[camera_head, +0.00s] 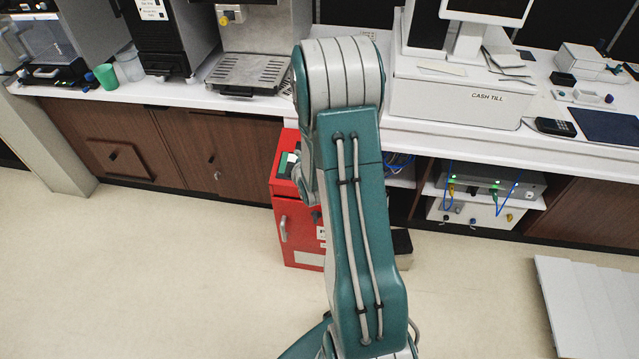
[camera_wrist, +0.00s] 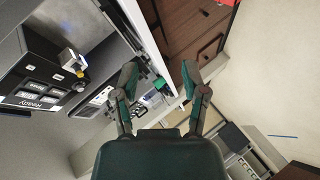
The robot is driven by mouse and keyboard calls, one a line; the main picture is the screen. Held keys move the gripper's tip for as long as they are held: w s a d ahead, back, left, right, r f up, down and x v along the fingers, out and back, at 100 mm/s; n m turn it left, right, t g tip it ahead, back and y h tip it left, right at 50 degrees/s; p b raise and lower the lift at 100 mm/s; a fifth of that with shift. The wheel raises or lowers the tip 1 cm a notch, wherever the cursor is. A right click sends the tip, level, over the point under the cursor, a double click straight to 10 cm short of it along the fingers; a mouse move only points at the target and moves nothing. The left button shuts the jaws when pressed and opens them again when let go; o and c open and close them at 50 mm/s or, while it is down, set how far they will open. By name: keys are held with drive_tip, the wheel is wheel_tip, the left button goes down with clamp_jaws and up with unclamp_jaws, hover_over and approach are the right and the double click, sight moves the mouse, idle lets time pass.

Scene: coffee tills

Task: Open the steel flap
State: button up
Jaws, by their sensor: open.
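My gripper (camera_wrist: 160,80) is open and empty in the wrist view, its two dark fingers spread apart with green pads. In the head view my arm hides most of it. No panel stands out clearly as a steel flap. A small square brown panel with a dark knob (camera_head: 117,158) is set in the cabinet front at the left and looks shut. It seems to show in the wrist view as a brown panel (camera_wrist: 209,48), beyond the fingers and apart from them. Its material is hard to tell.
A green cup (camera_head: 105,77) stands near the counter edge, beyond the fingers in the wrist view (camera_wrist: 164,84). A red cabinet (camera_head: 293,222) stands behind my arm. A cash till (camera_head: 455,95) is on the counter. A slatted pale board (camera_head: 590,300) lies at right. The left floor is clear.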

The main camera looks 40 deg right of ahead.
drive_tip(key=s+d+f+n+t+h, duration=0.15)
drive_tip(key=s+f, duration=0.25)
drive_tip(key=f, duration=0.4)
drive_tip(key=s+d+f+n+t+h, duration=0.1)
drive_tip(key=s+d+f+n, duration=0.15)
drive_tip(key=s+f, duration=0.35)
drive_tip(key=w+d+f, duration=0.1)
drive_tip(key=w+d, duration=0.1)
drive_tip(key=w, duration=0.3)
drive_tip(key=w+d+f+m, duration=0.1)
drive_tip(key=w+d+f, duration=0.1)
drive_tip(key=w, duration=0.4)
drive_tip(key=shift+d, duration=0.75)
drive_tip(key=shift+c, duration=0.4)
drive_tip(key=shift+s, duration=0.1)
clamp_jaws()
